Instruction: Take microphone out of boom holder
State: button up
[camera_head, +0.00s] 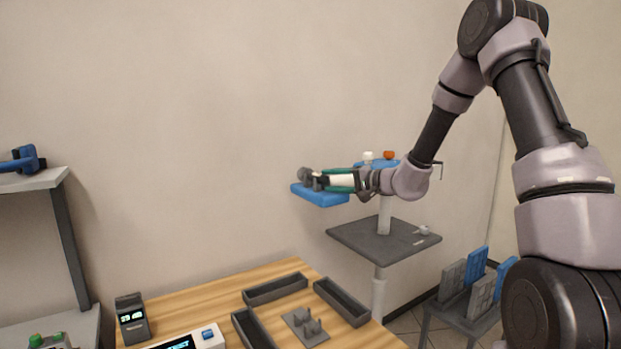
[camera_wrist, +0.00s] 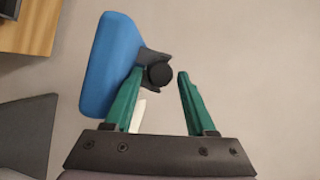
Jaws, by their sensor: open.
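The microphone shows in the wrist view as a dark round end (camera_wrist: 160,76), beside a dark clip (camera_wrist: 150,58) on the blue boom holder (camera_wrist: 110,62). In the head view, a grey rounded shape (camera_head: 305,175), probably the microphone, is at the blue holder plate (camera_head: 322,197). My gripper (camera_head: 325,180) has green fingers and reaches in from the right. In the wrist view my gripper (camera_wrist: 161,73) is open, with the dark round end between its fingertips. The left finger is close to the clip; I cannot tell if they touch. The right finger stands apart from the round end.
A grey stand table (camera_head: 382,240) with a pale post is below my arm. The wooden table (camera_head: 225,295) holds grey trays (camera_head: 275,288), a pegged block (camera_head: 305,325) and devices. A rack with blue and grey panels (camera_head: 475,285) stands at right. Shelves (camera_head: 65,230) are at left.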

grip_shut()
jog(key=shift+r, duration=0.1)
